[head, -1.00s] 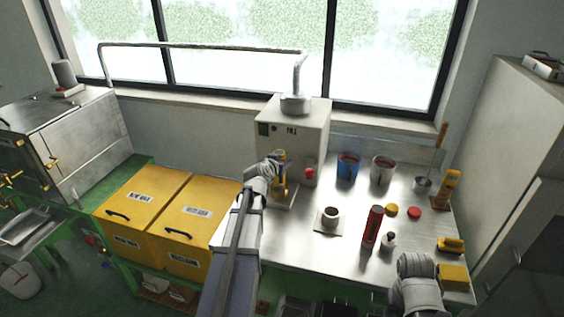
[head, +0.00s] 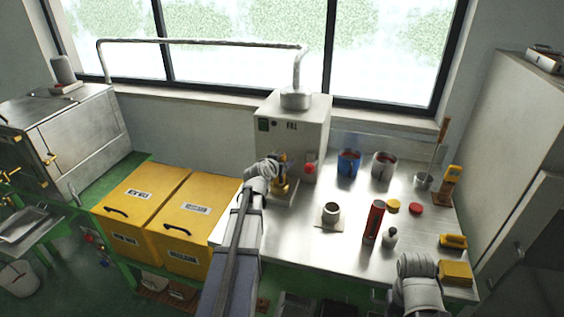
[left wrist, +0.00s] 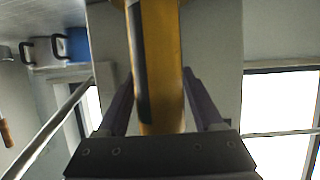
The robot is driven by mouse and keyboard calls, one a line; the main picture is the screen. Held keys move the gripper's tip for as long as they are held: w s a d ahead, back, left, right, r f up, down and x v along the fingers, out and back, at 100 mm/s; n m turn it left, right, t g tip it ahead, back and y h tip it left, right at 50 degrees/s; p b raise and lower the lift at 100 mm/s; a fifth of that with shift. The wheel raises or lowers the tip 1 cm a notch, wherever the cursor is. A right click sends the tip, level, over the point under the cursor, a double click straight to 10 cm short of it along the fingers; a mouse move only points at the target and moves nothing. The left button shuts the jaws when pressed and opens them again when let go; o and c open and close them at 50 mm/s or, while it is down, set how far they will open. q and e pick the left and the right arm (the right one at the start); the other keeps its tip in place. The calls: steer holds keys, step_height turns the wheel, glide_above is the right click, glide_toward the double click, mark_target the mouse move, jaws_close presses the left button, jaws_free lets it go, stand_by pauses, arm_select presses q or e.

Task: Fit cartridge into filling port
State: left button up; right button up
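A yellow cartridge with a dark stripe (left wrist: 160,60) stands between the fingers of my left gripper (left wrist: 160,72) in the left wrist view. The fingers appear to press on both its sides. In the head view my left gripper (head: 268,165) is at the front of the white filling machine (head: 295,130), and the cartridge (head: 281,187) is partly hidden behind it. The filling port is hidden; I cannot tell whether the cartridge touches it. My right gripper (head: 415,264) is low at the right front of the bench. Its fingers are not clear.
The steel bench (head: 300,235) holds a blue mug (head: 348,163), a metal mug (head: 383,166), a cup (head: 331,212), a red cylinder (head: 373,222) and a small bottle (head: 390,237). A yellow block (head: 456,272) is beside my right gripper. Yellow bins (head: 140,195) stand left.

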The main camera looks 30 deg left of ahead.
arm_select(q)
steer(key=shift+o, duration=1.3)
steer(key=p+v, duration=0.3)
steer(key=v, duration=0.5)
steer(key=shift+w, duration=0.1)
